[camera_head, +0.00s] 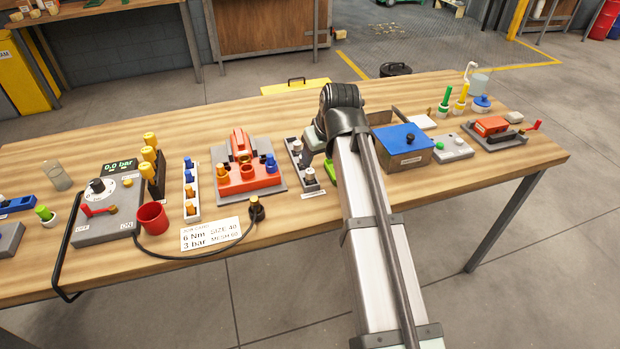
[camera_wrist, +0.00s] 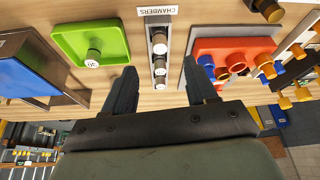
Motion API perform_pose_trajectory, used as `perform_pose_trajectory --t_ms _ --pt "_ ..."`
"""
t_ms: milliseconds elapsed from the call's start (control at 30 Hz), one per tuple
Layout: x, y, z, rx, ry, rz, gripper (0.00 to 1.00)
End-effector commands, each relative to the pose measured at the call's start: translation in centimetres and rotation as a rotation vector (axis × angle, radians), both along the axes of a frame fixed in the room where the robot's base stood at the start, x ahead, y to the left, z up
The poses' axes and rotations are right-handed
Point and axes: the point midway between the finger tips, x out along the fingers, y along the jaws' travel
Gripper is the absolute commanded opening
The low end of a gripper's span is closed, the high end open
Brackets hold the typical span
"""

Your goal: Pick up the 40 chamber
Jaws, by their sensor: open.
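A dark narrow rack marked CHAMBERS holds small cylindrical chambers in a row; its label plate (camera_wrist: 158,11) is upside down in the wrist view. One chamber (camera_wrist: 159,45) and another chamber (camera_wrist: 160,68) have pale round tops with markings too small to read surely. Another chamber (camera_wrist: 93,58) with a number stands on a green tray (camera_wrist: 116,42); I cannot tell which one is the 40. My gripper (camera_wrist: 160,70) is open and empty, its fingers to either side of the rack in the picture. In the head view the rack (camera_head: 294,151) is partly hidden by my arm.
A red fixture (camera_head: 240,172) with orange and blue plugs stands close left of the rack. A blue-topped box (camera_head: 402,138) stands right of my arm. A printed card (camera_head: 210,234) lies near the front edge, where bare wood shows.

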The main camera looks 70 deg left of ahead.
Motion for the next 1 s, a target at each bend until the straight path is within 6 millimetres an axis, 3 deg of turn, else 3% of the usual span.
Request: perform_pose_trajectory --t_ms 300,667,1000 --pt "-0.3 1.9 -4.5 -0.002 0.0 -0.001 0.57" --pt "-0.4 2.7 -6.0 -0.002 0.0 -0.001 0.57" --pt "-0.6 4.8 -9.4 -0.003 0.0 -0.002 0.57"
